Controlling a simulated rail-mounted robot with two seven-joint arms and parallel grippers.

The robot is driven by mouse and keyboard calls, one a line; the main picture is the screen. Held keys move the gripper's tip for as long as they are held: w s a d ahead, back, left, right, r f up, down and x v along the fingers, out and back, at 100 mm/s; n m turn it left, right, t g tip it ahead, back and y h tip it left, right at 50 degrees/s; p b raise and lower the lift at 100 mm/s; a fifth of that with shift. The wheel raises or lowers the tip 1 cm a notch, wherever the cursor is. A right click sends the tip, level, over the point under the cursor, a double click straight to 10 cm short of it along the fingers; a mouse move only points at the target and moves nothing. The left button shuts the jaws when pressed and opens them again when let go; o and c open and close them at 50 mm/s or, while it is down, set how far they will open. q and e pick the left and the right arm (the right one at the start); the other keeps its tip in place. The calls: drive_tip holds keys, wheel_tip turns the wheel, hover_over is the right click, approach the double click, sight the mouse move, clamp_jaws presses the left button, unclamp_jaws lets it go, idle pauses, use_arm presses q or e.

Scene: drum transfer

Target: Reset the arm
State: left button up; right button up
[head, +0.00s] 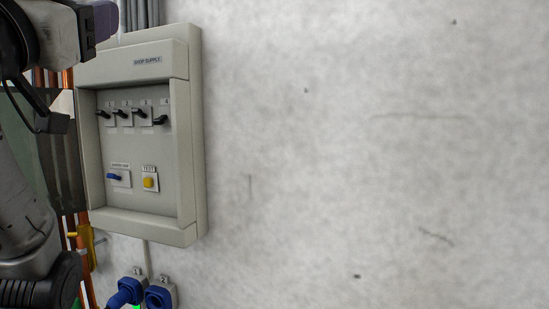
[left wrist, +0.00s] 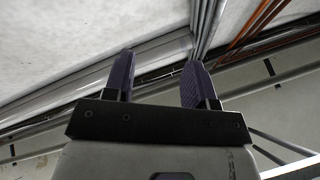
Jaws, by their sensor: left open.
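My left gripper (left wrist: 159,62) is open in the left wrist view, its two purple fingers apart with nothing between them. It points up toward grey conduits and the top of the wall. In the head view the left gripper (head: 105,17) is at the top left, in front of the wall above the panel's left part, with its purple fingers partly cut off by the frame. My left arm fills the left edge there. My right gripper is in neither view.
A grey supply panel (head: 191,120) with several black switches, a blue switch (head: 114,177) and a yellow button (head: 149,183) is on the wall. Blue sockets (head: 159,297) sit below. A yellow-handled valve (head: 84,240) and copper pipes (head: 75,190) are at left. The wall at right is bare.

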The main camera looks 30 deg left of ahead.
use_arm(q)
drive_tip(key=w+d+f+m+h, duration=0.25)
drive_tip(key=w+d+f, duration=0.3)
drive_tip(key=f, duration=0.45)
drive_tip(key=w+d+f+m+h, duration=0.2)
drive_tip(key=w+d+f+h, duration=0.3)
drive_tip(key=f, duration=0.4)
drive_tip(key=w+d+f+g+h, duration=0.1)
drive_tip(key=w+f+g, duration=0.15)
drive_tip(key=f, duration=1.15)
drive_tip(key=w+d+f+g+h, duration=0.1)
drive_tip(key=w+d+f+g, duration=0.15)
drive_tip(key=f, duration=1.25)
drive_tip(key=s+f+n+g, duration=0.1)
drive_tip(key=s+f+g, duration=0.3)
drive_tip(key=f, duration=0.8)
drive_tip(key=s+f+n+g, duration=0.1)
drive_tip(key=s+f+g, duration=0.35)
drive_tip(key=f, duration=0.75)
drive_tip(key=s+d+f+g+h+p, duration=0.1)
drive_tip(key=s+f+g, duration=0.3)
drive_tip(key=s+f, duration=1.1)
drive_tip(key=s+d, duration=0.1)
drive_tip(key=s, duration=0.3)
drive_tip(key=shift+s+f, duration=0.2)
drive_tip(key=shift+s, duration=0.1)
